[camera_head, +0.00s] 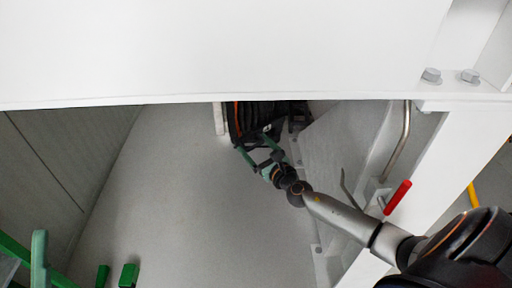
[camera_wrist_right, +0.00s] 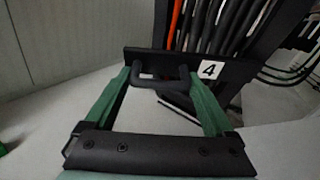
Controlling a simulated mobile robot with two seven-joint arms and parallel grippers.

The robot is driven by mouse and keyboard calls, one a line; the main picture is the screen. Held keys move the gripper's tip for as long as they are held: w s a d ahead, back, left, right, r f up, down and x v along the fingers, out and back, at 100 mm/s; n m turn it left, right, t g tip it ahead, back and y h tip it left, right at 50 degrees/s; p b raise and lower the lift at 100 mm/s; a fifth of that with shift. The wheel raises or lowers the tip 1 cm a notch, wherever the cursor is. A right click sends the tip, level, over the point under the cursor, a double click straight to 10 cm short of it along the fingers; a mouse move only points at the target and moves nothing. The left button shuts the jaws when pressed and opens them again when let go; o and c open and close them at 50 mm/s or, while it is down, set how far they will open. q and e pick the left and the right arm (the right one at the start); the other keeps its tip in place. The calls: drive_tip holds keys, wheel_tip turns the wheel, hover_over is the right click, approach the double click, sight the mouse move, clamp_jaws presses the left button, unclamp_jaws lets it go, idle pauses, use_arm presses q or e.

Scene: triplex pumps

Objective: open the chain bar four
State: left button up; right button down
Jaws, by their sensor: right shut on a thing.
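Chain bar four is a dark bar (camera_wrist_right: 235,70) with a white "4" label (camera_wrist_right: 208,71) and a black U-shaped handle (camera_wrist_right: 160,82) in the right wrist view. My right gripper (camera_wrist_right: 160,75) has its green fingers at the two sides of this handle and is shut on it. In the head view, my right gripper (camera_head: 258,145) reaches in under the white beam to the dark bar. The bar is small and partly hidden there. My left gripper cannot be made out in the head view.
Black hoses with an orange one (camera_wrist_right: 172,20) run behind the bar. A large white beam (camera_head: 220,50) covers the top of the head view. A red-handled lever (camera_head: 397,197) stands near my right arm. Green parts (camera_head: 129,275) are at the lower left. The grey floor (camera_head: 190,200) is clear.

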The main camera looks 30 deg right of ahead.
unclamp_jaws()
drive_tip(key=s+p, duration=0.1)
drive_tip(key=s, duration=1.1)
drive_tip(key=shift+s+a+r+p, duration=0.2)
drive_tip(key=shift+a+r+p, duration=0.05)
drive_tip(key=shift+r+p, duration=0.05)
